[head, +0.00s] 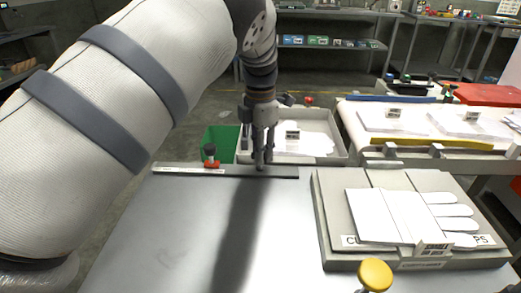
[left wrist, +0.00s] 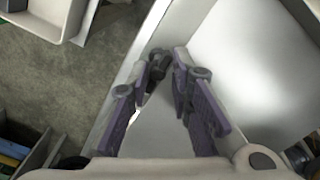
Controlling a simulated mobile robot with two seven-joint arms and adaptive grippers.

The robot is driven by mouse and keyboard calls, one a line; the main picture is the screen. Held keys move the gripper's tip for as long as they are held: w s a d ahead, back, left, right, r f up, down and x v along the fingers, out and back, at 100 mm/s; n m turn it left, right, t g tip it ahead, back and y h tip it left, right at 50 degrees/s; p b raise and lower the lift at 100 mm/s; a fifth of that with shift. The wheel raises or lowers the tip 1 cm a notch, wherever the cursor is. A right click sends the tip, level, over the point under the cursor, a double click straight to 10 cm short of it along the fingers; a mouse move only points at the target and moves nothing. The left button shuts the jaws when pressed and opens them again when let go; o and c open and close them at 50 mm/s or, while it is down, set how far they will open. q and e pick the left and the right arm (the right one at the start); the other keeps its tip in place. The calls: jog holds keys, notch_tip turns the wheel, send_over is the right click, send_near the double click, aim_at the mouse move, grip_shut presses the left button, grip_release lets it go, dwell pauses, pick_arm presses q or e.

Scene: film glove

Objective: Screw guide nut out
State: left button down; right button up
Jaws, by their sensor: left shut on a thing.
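A red knob with a black top (head: 210,156) stands on the strip to the left of the gripper. My right gripper is in neither view.
A tan fixture board (head: 335,232) holding a white glove form (head: 395,215) lies on the table's right. A yellow knob (head: 375,274) stands at the front. A green bin (head: 221,142) and white tray (head: 315,150) are behind. The table's middle is clear.

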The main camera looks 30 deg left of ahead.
pick_arm(q)
jog(key=shift+a+f+n, duration=0.1)
jog(key=shift+a+n, duration=0.05)
jog(key=shift+n, duration=1.05)
jog(key=shift+n, duration=0.3)
jog(key=shift+a, duration=0.1)
jog(key=c, duration=1.6)
grip_release()
jog(key=shift+a, duration=0.1)
jog(key=shift+o, duration=0.2)
notch_tip(320, 180, up, 12)
